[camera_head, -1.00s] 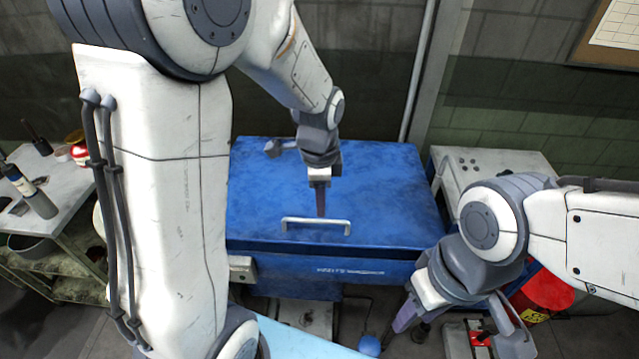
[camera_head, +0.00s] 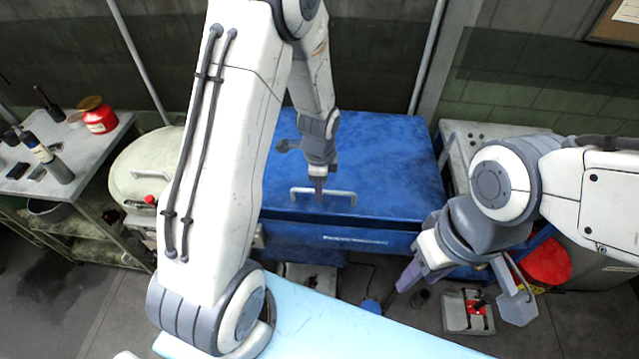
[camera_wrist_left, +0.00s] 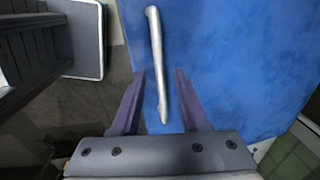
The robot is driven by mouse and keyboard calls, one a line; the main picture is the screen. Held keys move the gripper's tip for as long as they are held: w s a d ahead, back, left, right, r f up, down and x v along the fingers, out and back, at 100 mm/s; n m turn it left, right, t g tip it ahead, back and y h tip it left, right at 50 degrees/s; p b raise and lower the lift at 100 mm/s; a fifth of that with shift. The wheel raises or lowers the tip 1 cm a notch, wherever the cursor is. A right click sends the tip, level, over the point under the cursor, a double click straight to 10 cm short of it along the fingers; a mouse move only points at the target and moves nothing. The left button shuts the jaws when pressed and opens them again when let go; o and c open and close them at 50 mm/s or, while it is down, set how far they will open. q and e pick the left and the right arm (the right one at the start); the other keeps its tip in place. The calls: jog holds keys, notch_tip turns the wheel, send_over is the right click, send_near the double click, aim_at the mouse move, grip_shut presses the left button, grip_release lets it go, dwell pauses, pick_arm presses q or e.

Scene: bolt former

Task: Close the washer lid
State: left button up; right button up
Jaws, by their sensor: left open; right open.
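The blue washer lid (camera_head: 390,165) lies flat and shut on top of the blue washer body (camera_head: 390,243) in the head view. A silver bar handle (camera_head: 335,194) runs across the lid near its front edge. My left gripper (camera_head: 318,198) points down at this handle. In the left wrist view the handle (camera_wrist_left: 157,60) passes between the two open fingers of the left gripper (camera_wrist_left: 160,88), with gaps on both sides. My right gripper (camera_head: 455,300) is open and empty, in front of the washer at the right.
A grey bench (camera_head: 60,170) with bottles and a red jar (camera_head: 98,116) stands at the left. A round pale drum (camera_head: 140,170) is beside the washer. A light blue surface (camera_head: 360,335) lies in front. A red container (camera_head: 547,262) stands at the right.

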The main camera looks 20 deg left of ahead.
pick_arm(q)
grip_shut()
dwell(1.4)
